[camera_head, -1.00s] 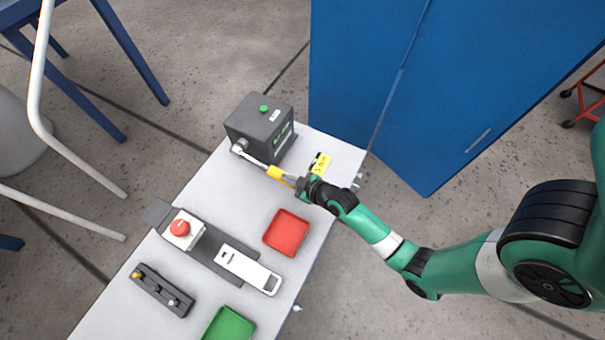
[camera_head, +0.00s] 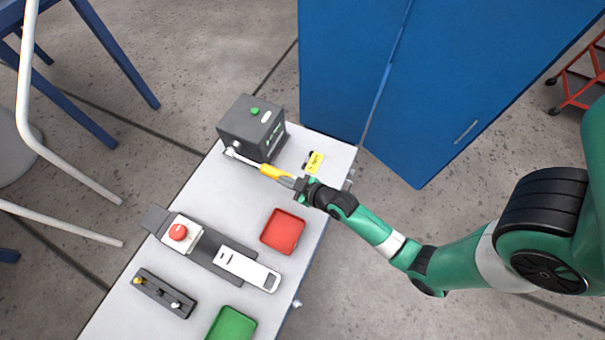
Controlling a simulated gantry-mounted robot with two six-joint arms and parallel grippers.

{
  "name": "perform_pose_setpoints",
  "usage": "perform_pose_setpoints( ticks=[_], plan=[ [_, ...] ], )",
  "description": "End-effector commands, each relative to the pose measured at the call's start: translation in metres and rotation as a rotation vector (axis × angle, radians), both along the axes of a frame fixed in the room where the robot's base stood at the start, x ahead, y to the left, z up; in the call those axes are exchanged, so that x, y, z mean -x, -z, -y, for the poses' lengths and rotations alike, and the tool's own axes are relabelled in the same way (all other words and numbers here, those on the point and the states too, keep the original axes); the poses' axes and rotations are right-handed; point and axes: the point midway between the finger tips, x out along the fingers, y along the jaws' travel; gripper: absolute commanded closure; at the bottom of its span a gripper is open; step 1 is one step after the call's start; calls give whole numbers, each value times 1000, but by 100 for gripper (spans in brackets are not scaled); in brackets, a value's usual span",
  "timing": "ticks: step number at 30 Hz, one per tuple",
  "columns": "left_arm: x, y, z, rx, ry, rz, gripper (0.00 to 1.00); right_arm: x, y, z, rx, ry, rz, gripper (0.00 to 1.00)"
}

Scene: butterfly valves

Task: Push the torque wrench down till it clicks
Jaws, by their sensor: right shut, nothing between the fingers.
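The torque wrench (camera_head: 268,169) has a silver shaft and a yellow grip. Its head sits at the side of a dark grey tester box (camera_head: 250,128) with a green button on top. The wrench points from the box toward the right. My right gripper (camera_head: 294,184) is shut at the handle's right end, with nothing seen between its fingers. Whether it touches the handle is too small to tell. My left gripper is not in view.
A red tray (camera_head: 283,231) and a green tray (camera_head: 231,325) lie on the light table (camera_head: 195,190). A red emergency button (camera_head: 178,232), a dark holder (camera_head: 163,292) and a yellow tag (camera_head: 314,162) are there too. A blue cabinet (camera_head: 350,70) stands behind.

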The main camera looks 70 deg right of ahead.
Motion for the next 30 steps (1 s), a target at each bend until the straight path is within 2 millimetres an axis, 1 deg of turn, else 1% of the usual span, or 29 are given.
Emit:
perform_pose_setpoints(
  ticks=[1, 6, 9, 12, 16, 30],
  plan=[
    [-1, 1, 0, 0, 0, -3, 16, 14, -3, -4, -2, 2, -2, 100],
    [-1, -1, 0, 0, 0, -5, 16, 47, -24, -12, 0, 3, 5, 100],
    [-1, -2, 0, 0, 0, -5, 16, 61, -32, -16, -2, 2, 7, 100],
    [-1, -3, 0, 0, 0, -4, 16, 70, -38, -19, 0, 2, 9, 100],
    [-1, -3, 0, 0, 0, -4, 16, 74, -41, -20, 0, 1, 11, 100],
    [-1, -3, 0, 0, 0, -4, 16, 74, -42, -20, 1, 1, 13, 100]
  ],
)
